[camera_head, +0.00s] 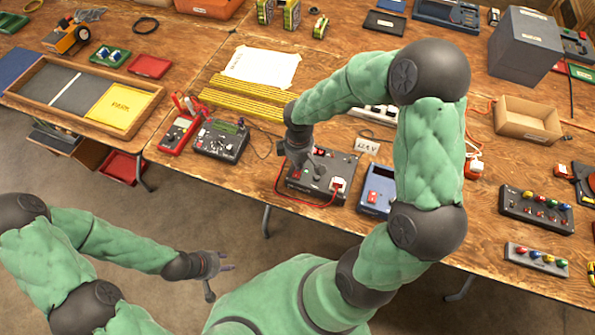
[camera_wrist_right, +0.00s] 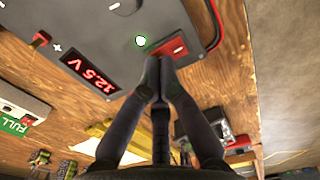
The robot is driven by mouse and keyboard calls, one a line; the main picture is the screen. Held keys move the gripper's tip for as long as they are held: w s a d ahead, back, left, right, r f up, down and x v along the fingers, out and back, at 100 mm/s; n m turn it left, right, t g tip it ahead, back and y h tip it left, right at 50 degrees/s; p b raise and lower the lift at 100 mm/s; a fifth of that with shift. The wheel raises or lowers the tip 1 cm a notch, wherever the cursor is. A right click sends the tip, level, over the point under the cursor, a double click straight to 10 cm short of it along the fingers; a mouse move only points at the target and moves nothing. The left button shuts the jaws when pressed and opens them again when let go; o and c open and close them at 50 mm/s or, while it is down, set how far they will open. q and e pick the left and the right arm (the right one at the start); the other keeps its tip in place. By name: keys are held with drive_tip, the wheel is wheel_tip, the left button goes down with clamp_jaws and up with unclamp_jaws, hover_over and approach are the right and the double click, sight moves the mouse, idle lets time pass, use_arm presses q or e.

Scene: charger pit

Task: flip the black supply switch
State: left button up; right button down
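The black supply box (camera_head: 325,176) stands at the front edge of the table, below my right gripper. In the right wrist view its dark grey face (camera_wrist_right: 115,35) carries a red 12.5 V readout (camera_wrist_right: 91,73), a lit green lamp (camera_wrist_right: 141,41) and a red patch (camera_wrist_right: 180,49) by my fingertips. I cannot make out the switch lever clearly; my fingers may cover it. My right gripper (camera_wrist_right: 158,68) is shut, with its fingertips together at the box face; touching cannot be told. My left gripper (camera_head: 226,262) is open and empty, low in front of the table.
A red cable (camera_head: 307,203) loops along the box's front. A blue device (camera_head: 377,190) stands to its right and a dark meter with knobs (camera_head: 221,139) to its left. Yellow strips (camera_head: 240,95) lie behind. A cardboard tray (camera_head: 527,120) is further right.

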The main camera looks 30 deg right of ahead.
drive_tip(key=shift+f+b, duration=0.35)
drive_tip(key=shift+f, duration=0.15)
drive_tip(key=shift+r, duration=0.1)
drive_tip(key=shift+r+p, duration=3)
drive_tip(key=shift+r, duration=0.5)
drive_tip(key=shift+f, duration=0.15)
drive_tip(key=s+a+f+m+y, duration=0.1)
drive_tip(key=a+f, duration=0.2)
drive_tip(key=s+a+f+m+y, duration=0.1)
drive_tip(key=a+f+m, duration=0.1)
drive_tip(key=a+f, duration=0.1)
drive_tip(key=s+a+f+m+y, duration=0.1)
drive_tip(key=s+a+f, duration=0.1)
drive_tip(key=a+f, duration=0.2)
drive_tip(key=shift+f, duration=0.25)
drive_tip(key=s+a+f+m+y, duration=0.1)
drive_tip(key=s+a+f+m, duration=0.3)
drive_tip(key=s+f+m, duration=0.2)
wheel_tip(320, 180, down, 2)
drive_tip(key=shift+s+a+f+m, duration=0.25)
drive_tip(key=shift+s+m, duration=0.05)
drive_tip(key=shift+s, duration=0.35)
